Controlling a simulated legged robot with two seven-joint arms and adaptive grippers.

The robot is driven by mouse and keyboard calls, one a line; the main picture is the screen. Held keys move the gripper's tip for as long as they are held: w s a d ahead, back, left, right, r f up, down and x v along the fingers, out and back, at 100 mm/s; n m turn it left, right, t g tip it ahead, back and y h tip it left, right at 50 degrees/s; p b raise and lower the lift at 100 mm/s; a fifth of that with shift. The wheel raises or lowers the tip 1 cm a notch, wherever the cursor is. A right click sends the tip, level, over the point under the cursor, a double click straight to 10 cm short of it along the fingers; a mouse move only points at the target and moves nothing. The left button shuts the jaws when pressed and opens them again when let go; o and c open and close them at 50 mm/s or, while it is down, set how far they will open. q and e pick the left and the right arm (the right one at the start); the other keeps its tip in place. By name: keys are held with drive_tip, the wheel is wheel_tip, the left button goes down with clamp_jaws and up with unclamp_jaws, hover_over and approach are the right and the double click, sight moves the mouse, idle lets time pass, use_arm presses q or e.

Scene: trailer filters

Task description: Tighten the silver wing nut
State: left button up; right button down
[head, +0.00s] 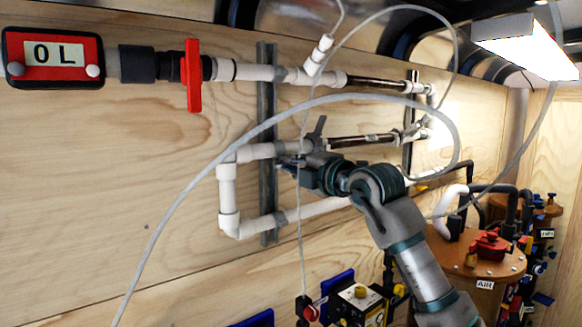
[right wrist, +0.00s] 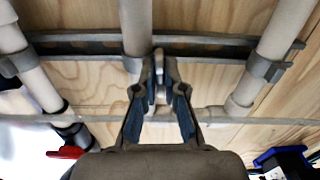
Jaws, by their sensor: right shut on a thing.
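My right gripper (head: 288,161) reaches in from the lower right to the vertical metal strut on the wall, at the middle white pipe (head: 255,151). In the right wrist view the fingers of this gripper (right wrist: 160,78) point up at the strut and the middle pipe (right wrist: 135,25). They are closed on a small silver-grey part, which I take to be the silver wing nut (right wrist: 160,93). The fingers hide most of it, and its angle is hard to tell. In the head view the nut is hidden by the gripper. My left gripper is not in view.
The metal strut (head: 267,90) carries several pipes on the plywood wall. A red valve handle (head: 193,75) is at the upper left. A loose grey hose (head: 200,178) loops in front of the pipes and past my right arm. Brown canisters (head: 480,262) stand at lower right.

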drive_tip(key=shift+d, duration=0.1)
drive_tip(key=c, duration=1.3)
unclamp_jaws()
drive_tip(key=shift+w, duration=0.1)
drive_tip(key=shift+o, duration=0.2)
drive_tip(key=shift+w+f, duration=0.1)
drive_tip(key=v, duration=1.2)
drive_tip(key=shift+f, duration=0.1)
